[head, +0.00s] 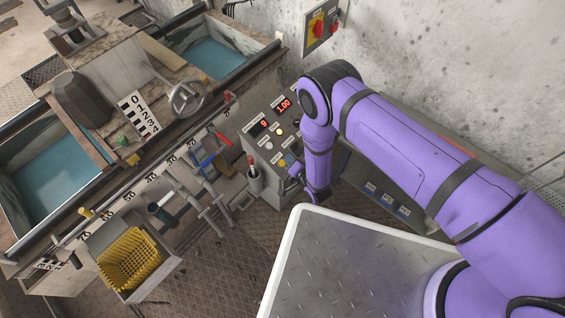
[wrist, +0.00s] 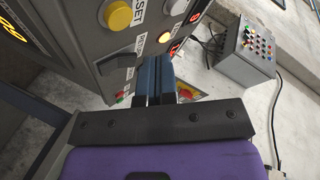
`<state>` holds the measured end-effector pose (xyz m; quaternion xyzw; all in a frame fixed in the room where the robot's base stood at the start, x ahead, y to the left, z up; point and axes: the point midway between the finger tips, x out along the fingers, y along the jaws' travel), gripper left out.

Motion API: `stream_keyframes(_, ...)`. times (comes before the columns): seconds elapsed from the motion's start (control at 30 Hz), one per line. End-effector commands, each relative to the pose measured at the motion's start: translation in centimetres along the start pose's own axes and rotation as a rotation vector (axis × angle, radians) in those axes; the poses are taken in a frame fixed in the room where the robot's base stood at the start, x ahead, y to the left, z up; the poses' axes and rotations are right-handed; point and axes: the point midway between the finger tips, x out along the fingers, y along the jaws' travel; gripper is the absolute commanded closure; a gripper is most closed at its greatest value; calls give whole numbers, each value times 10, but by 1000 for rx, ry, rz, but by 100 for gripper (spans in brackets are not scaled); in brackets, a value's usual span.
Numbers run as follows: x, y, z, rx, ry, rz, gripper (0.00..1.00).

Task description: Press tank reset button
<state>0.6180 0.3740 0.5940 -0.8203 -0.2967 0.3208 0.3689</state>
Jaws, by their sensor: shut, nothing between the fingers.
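The control panel (head: 262,135) faces my gripper and carries lit red displays, buttons and labels. A round yellow button (wrist: 118,15) is at the top of the wrist view, beside a label partly reading "SET"; the rest of its wording is cut off. What seems the same yellow button (head: 281,162) shows low on the panel in the head view. My gripper (wrist: 157,62) is shut and empty. In the wrist view its fingertips are below and right of the yellow button, near a black rocker switch, and appear apart from the panel. In the head view my wrist largely hides the fingers.
A white button (wrist: 177,6) and a lit yellow lamp (wrist: 163,38) are near the fingertips. The black rocker switch (wrist: 115,65) is left of them. A red-handled lever (head: 252,168) stands left of the panel. A grey button box (wrist: 245,52) stands beyond, at right.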

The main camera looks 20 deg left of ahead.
Motion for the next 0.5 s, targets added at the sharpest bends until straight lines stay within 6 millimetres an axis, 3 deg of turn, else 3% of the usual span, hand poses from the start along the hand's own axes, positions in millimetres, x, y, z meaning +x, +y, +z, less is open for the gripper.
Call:
stream_keyframes(0.2, 14, 11, 9, 1, 2, 1, 100)
stream_keyframes(0.5, 18, 14, 13, 0, 1, 1, 100)
